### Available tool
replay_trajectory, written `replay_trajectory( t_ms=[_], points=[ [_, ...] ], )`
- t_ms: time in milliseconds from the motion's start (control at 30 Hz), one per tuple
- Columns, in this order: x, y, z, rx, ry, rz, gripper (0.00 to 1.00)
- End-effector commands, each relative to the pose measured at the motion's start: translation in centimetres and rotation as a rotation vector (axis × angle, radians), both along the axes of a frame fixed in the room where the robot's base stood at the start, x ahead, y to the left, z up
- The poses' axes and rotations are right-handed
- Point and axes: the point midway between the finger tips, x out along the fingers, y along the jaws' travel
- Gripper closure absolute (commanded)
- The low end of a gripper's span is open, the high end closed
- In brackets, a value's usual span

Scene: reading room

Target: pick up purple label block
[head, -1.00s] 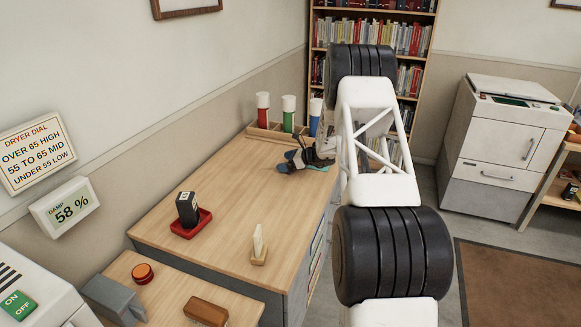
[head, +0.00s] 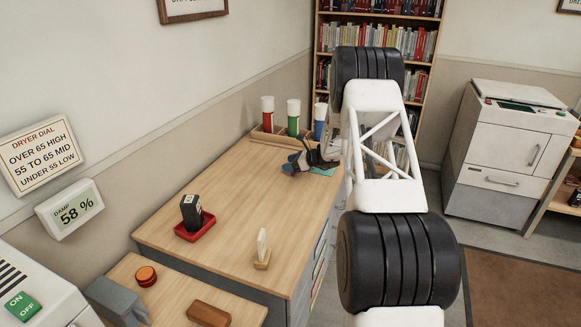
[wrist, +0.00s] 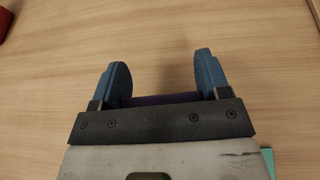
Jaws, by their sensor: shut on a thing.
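My gripper (head: 295,164) is low over the far right part of the wooden desk, in front of the rack of tubes. In the wrist view its two blue fingers (wrist: 163,75) stand apart, with the purple label block (wrist: 165,98) between them. Only a dark purple strip of the block shows; the rest is hidden behind the gripper's dark crossbar. My gripper is shut on this block. The block cannot be made out in the head view. How far it is above the desk, if at all, I cannot tell.
A teal piece (head: 325,171) lies beside my gripper on the desk (head: 235,205). A rack (head: 272,139) holds red, green and blue tubes behind. A dark block stands in a red tray (head: 205,226), and a pale card stands in a wooden holder (head: 262,265). The desk's middle is clear.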

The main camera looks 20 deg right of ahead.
Motion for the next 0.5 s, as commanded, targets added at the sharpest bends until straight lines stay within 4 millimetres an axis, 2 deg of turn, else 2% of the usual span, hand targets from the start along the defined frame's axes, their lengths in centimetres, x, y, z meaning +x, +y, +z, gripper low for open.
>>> replay_trajectory(
  t_ms=[200, 500],
  points=[
    [-0.3, 0.1, 2.5, 0.000, 0.000, 0.000, 0.54],
    [-4.3, 1.2, 2.8, 0.001, 0.001, 0.000, 0.54]
  ],
)
